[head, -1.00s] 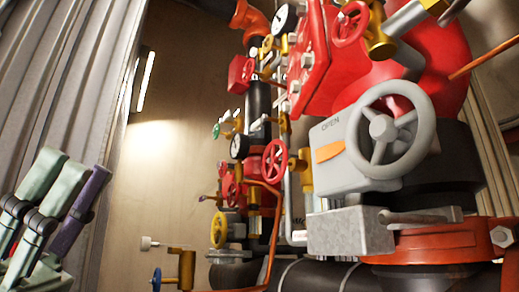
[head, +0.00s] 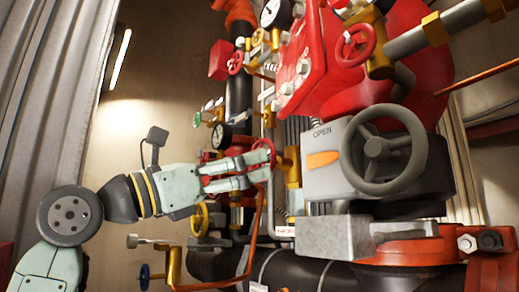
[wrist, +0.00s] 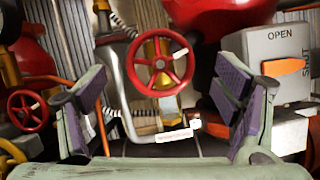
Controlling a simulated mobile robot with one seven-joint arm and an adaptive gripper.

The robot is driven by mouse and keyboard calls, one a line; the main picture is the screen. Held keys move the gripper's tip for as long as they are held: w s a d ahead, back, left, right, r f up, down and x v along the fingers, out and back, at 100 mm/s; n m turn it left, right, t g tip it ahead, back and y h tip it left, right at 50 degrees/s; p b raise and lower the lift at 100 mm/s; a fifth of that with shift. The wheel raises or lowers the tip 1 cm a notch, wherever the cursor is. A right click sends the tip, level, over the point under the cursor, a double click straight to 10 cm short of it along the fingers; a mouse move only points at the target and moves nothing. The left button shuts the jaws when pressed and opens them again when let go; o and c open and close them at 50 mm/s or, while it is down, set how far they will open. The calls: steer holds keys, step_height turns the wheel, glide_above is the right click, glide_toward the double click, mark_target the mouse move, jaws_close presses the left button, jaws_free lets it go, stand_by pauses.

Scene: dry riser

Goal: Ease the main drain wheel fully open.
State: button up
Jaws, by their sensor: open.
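A red handwheel (wrist: 160,64) on a brass valve stands ahead of my gripper, in the middle of the wrist view. A pale tag below it has writing too small to read, so I cannot confirm that this is the main drain wheel. My gripper (wrist: 160,88) is open, its purple-padded fingers to either side of and below the wheel in this view. In the head view my gripper (head: 258,166) reaches in from the left, and its fingers partly cover a red wheel (head: 272,152). Whether they touch it is unclear.
A grey gearbox (head: 325,180) marked OPEN, with an orange pointer and a large grey handwheel (head: 376,148), stands to the right. Another red wheel (wrist: 28,110) is at left in the wrist view. An orange pipe (head: 254,240) runs below my gripper.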

steer(key=shift+p+x, duration=0.55)
steer(key=shift+x, duration=1.65)
steer(key=shift+c, duration=0.2)
steer(key=c, duration=1.1)
steer(key=shift+a+f+n+t, duration=0.1)
steer(key=shift+n+t, duration=0.2)
steer(key=shift+n, duration=0.1)
steer(key=n+b, duration=0.1)
steer(key=n, duration=0.1)
steer(key=n+t+y+b, duration=0.1)
steer(key=shift+f+n+t+y, duration=0.1)
steer(key=shift+n+t+y, duration=0.2)
steer(key=shift+n, duration=0.1)
steer(key=shift+n+t+y+b, duration=0.55)
steer(key=shift+n+b, duration=0.35)
steer(key=shift+n, duration=0.55)
steer(key=shift+n+t+y+b, duration=0.55)
steer(key=shift+n+b, duration=0.35)
steer(key=shift+n, duration=0.55)
steer(key=shift+r, duration=0.2)
